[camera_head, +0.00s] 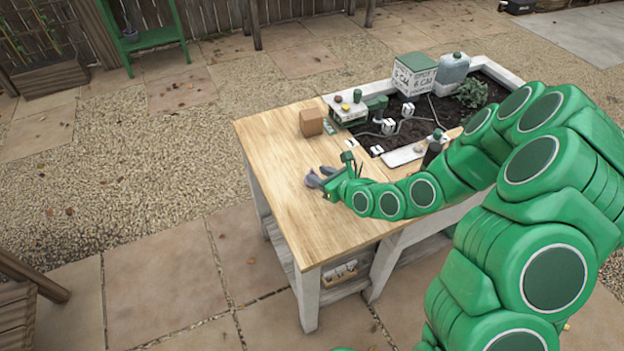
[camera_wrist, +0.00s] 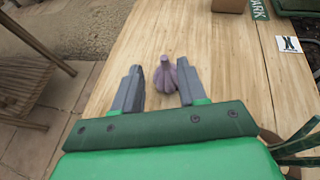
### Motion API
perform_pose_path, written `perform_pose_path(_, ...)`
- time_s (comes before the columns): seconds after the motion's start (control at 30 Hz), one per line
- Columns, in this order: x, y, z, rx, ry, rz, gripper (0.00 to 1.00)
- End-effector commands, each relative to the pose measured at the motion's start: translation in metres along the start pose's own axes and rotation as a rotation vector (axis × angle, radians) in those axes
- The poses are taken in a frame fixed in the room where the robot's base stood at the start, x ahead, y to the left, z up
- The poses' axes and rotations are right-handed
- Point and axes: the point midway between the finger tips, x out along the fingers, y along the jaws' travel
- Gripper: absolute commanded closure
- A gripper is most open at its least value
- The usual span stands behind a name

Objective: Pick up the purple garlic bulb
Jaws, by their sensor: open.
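The purple garlic bulb (camera_wrist: 165,76) sits on the wooden tabletop (camera_wrist: 215,60) in the wrist view, with its stem pointing up. My gripper (camera_wrist: 160,88) is open, with one grey finger on each side of the bulb. The bulb shows between the fingers, a little toward their tips, with a gap on the left; the right finger appears close to it, and I cannot tell if they touch. In the head view my gripper (camera_head: 318,179) is low over the table, and the bulb cannot be made out clearly there.
A brown box (camera_head: 311,122) stands on the tabletop behind my gripper. A soil bed (camera_head: 412,131) with a white-and-green box (camera_head: 414,75), a grey jug (camera_head: 452,72) and a leafy plant (camera_head: 472,93) lies at the right. The table's front left is clear.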

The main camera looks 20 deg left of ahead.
Motion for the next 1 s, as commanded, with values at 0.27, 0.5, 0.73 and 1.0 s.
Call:
perform_pose_path(0.27, 0.016, 0.001, 0.0, 0.0, 0.0, 0.002, 0.58)
perform_pose_path(0.5, 0.037, -0.005, -0.001, -0.006, -0.002, 0.001, 0.58)
perform_pose_path(0.73, 0.059, -0.005, -0.003, -0.003, 0.0, 0.003, 0.58)
perform_pose_path(1.0, 0.067, -0.006, -0.003, -0.002, -0.001, 0.002, 0.58)
